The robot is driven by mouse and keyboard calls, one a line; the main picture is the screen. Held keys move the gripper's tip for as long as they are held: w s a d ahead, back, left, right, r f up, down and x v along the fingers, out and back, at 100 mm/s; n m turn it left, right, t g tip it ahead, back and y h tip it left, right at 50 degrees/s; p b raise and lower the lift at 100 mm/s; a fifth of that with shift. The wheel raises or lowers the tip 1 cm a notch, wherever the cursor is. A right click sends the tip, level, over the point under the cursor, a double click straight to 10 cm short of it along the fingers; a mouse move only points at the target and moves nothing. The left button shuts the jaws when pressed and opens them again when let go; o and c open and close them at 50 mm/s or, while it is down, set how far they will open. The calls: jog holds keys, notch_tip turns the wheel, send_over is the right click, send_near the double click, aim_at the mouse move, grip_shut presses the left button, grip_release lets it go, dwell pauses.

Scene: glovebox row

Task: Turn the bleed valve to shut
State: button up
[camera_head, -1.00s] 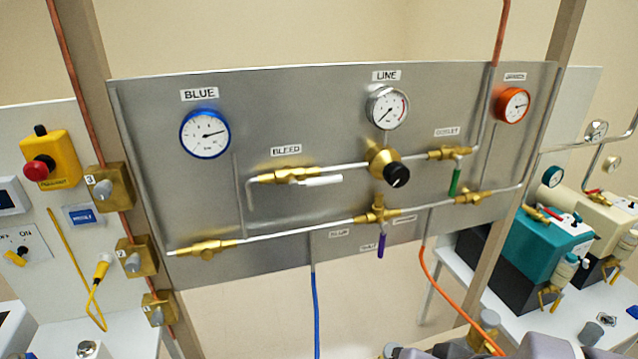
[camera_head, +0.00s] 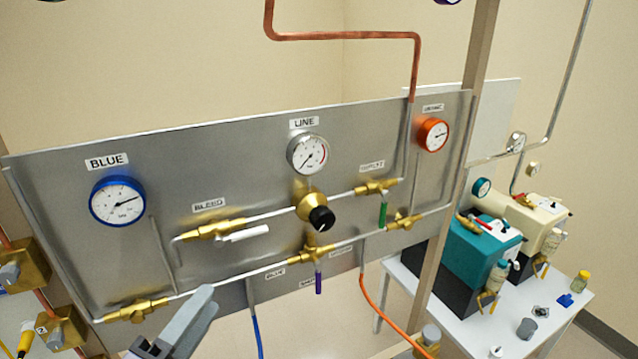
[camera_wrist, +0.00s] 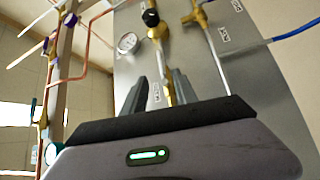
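The bleed valve (camera_head: 207,230) is a brass body under the BLEED label on the grey panel. Its white lever (camera_head: 244,234) points right, roughly along the pipe. My gripper (camera_head: 180,328) shows at the bottom of the head view, below and left of the valve and apart from it. In the wrist view its two grey fingers (camera_wrist: 159,90) stand apart with nothing held. A brass fitting beside a label, apparently the bleed valve (camera_wrist: 170,92), shows beyond and between them. The lever cannot be made out there.
The regulator with a black knob (camera_head: 319,216) is right of the bleed valve. The green-handled outlet valve (camera_head: 380,189) and a purple lever (camera_head: 318,282) are near. The lower pipe (camera_head: 210,285) crosses below. A post (camera_head: 458,170) stands at the panel's right edge.

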aim_at(249, 236)
jog(key=x, duration=0.5)
jog(key=b+x, duration=0.1)
jog(key=x, duration=1.1)
jog(key=shift+w+a+b, duration=0.1)
jog(key=shift+a+b, duration=0.25)
jog(key=shift+a, duration=0.05)
grip_shut()
